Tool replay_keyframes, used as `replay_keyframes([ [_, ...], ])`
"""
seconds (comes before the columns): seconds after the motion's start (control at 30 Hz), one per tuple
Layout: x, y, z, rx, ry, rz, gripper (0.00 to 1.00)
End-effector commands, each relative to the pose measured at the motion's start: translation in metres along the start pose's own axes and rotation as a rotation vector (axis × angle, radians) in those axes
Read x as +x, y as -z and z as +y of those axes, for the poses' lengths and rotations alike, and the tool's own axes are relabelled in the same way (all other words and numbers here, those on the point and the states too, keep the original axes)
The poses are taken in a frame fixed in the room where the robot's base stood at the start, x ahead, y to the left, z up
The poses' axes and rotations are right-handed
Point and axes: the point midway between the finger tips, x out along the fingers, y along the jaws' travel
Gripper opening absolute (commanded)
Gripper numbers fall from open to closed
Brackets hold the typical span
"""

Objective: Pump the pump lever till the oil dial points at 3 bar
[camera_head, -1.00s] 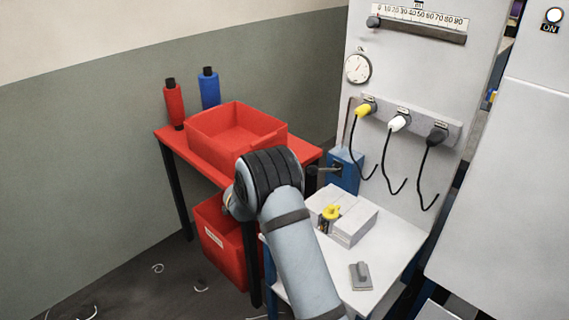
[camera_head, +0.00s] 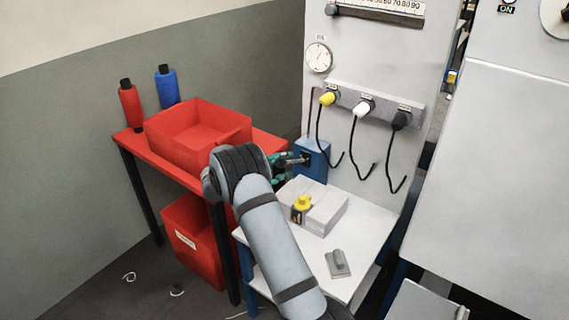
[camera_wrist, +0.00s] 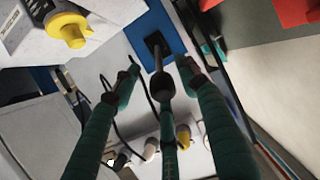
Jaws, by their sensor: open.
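The blue pump box (camera_head: 312,160) stands at the back of the white bench, against the grey panel. Its dark lever (camera_head: 295,160) sticks out to the left. The oil dial (camera_head: 319,57) hangs above on the panel; its needle is too small to read exactly. My gripper (camera_head: 282,168) is partly hidden behind my arm, close to the lever's end. In the wrist view, the open teal fingers of my gripper (camera_wrist: 160,76) stand around the lever (camera_wrist: 159,84), with gaps at the sides. The lever runs up to a black plate on the blue pump box (camera_wrist: 148,30).
A pale block (camera_head: 325,212) with a yellow-topped item (camera_head: 302,203) sits on the bench right of my gripper. A red tray (camera_head: 190,130) on the red table lies close left. Hooked cables hang from plugs (camera_head: 362,107) on the panel.

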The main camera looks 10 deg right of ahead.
Motion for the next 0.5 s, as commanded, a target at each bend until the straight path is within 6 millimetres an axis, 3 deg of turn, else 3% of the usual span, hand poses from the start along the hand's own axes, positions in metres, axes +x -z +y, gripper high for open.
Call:
replay_keyframes([
  [0.2,0.020,0.000,-0.001,0.000,0.001,0.001,0.43],
  [0.5,0.023,0.000,-0.001,0.001,0.002,0.000,0.43],
])
